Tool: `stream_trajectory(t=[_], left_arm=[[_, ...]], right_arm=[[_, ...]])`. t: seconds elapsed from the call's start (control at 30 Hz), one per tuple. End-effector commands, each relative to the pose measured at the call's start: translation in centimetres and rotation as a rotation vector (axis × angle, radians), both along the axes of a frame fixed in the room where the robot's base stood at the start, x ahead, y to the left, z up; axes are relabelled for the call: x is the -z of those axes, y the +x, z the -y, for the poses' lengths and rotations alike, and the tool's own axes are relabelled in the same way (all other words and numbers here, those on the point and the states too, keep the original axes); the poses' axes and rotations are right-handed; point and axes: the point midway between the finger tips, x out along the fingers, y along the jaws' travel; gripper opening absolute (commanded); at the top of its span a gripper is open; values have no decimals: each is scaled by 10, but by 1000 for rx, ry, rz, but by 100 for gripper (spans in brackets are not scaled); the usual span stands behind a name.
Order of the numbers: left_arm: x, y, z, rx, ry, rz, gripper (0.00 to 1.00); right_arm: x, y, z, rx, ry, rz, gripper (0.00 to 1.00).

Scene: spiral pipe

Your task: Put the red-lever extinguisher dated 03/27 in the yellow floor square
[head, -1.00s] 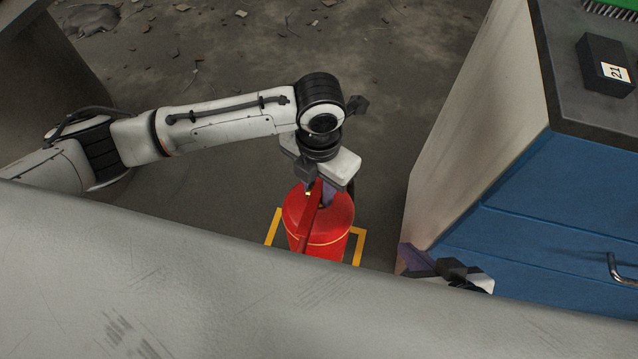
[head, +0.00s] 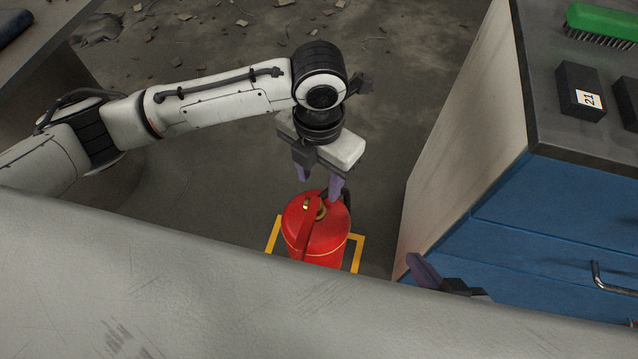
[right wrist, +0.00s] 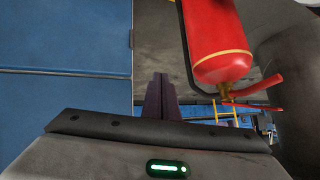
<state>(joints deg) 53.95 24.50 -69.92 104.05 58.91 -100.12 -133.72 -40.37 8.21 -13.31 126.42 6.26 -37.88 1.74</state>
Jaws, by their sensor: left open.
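A red extinguisher (head: 318,235) with a red lever (head: 311,225) stands inside the yellow floor square (head: 357,250) in the head view. The near side of both is hidden behind my own pale body, and no date can be read. My left gripper (head: 320,182) is open just above the extinguisher's top, its fingers pointing down, apart from the lever. My right gripper (head: 425,270) is low by the blue cabinet, partly hidden. In the right wrist view its fingers (right wrist: 160,97) are together and empty. A red extinguisher (right wrist: 218,45) also shows there, top end downward in the picture.
A blue cabinet (head: 560,215) with a dark top stands at right, bearing a green brush (head: 600,22) and a black block labelled 21 (head: 580,90). A dark table (head: 35,50) is at upper left. Littered floor lies clear beyond my left arm.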

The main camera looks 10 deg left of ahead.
Motion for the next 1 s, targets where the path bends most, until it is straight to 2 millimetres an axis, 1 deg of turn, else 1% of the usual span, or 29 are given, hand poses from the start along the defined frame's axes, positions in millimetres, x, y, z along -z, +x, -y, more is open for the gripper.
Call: stream_trajectory(t=[0.03, 0.1, 0.27, 1.0], left_arm=[[-13, 1, 0, 1, 1, 3, 45], [-23, 0, 0, -1, 1, 2, 45], [-35, 0, 0, -1, 2, 1, 45], [-35, 0, 0, 0, 1, 0, 45]], right_arm=[[-5, -2, 2, 9, 0, 7, 0], [-8, -3, 4, 18, 0, 19, 0], [-10, -4, 7, 29, 2, 33, 0], [-11, -2, 8, 31, 2, 41, 0]])
